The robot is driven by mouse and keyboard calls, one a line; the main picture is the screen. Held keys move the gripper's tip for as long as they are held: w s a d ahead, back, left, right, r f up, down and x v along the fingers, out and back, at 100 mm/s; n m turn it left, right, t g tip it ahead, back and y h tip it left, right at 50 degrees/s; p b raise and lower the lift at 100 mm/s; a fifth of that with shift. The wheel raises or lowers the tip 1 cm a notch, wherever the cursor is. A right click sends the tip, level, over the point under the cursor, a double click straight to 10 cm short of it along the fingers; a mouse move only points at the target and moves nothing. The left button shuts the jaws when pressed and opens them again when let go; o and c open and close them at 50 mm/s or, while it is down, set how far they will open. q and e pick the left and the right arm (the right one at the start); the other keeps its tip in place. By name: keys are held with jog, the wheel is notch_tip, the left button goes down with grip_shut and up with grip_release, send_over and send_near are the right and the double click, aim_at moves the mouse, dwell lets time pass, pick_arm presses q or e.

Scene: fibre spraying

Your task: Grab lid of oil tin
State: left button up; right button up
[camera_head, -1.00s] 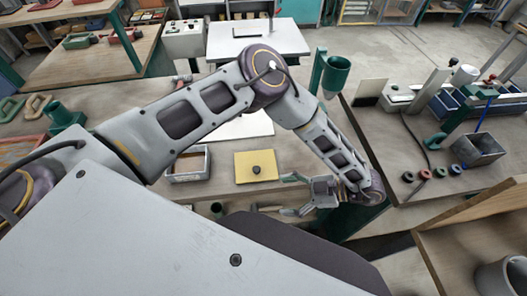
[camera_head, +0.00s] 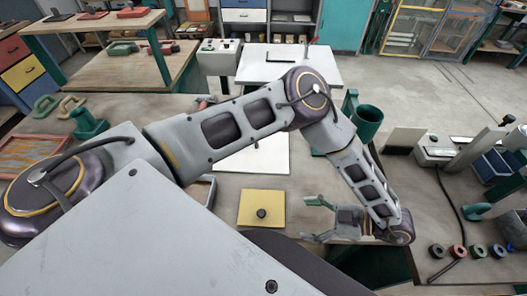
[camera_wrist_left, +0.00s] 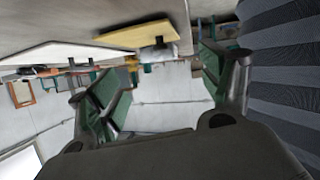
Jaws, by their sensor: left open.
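The likely oil tin lid is a flat yellow square (camera_head: 250,203) with a dark round knob (camera_head: 262,213) on top, left of centre on the bench in the head view. In the left wrist view the lid (camera_wrist_left: 122,38) and knob (camera_wrist_left: 160,42) show at the top. My left gripper (camera_head: 308,221) is to the right of the lid, open and empty, with its fingers pointing left toward it. A gap separates fingers and lid. In the wrist view the green-padded fingers (camera_wrist_left: 160,85) are spread wide. The tin body under the lid cannot be made out. My right gripper is not in view.
A white board (camera_head: 258,152) lies behind the lid. A grey open box (camera_head: 203,190) is left of the lid, partly hidden by my arm. A green cup-shaped holder (camera_head: 366,122) stands behind my left forearm. Several dark rings (camera_head: 458,251) lie at the right.

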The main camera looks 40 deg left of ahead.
pick_arm(q)
jog(key=shift+a, duration=0.1)
jog(key=p, duration=0.2)
send_near(264, 216)
jog(key=shift+w+f+x, duration=0.15)
jog(key=shift+w+x, duration=0.05)
jog(key=shift+x, duration=0.95)
jog(key=shift+w+f+x, duration=0.15)
jog(key=shift+x, duration=0.95)
jog(key=shift+a, duration=0.1)
jog(key=shift+s+a+f+p, duration=0.15)
jog(key=shift+s+a+p, duration=0.25)
jog(key=shift+a, duration=0.25)
jog(key=shift+s+a+f+p, duration=0.15)
jog(key=shift+s+a+p, duration=0.2)
jog(key=shift+a+p, duration=0.2)
jog(key=shift+x, duration=1.15)
jog(key=shift+c, duration=0.2)
jog(key=c, duration=1.2)
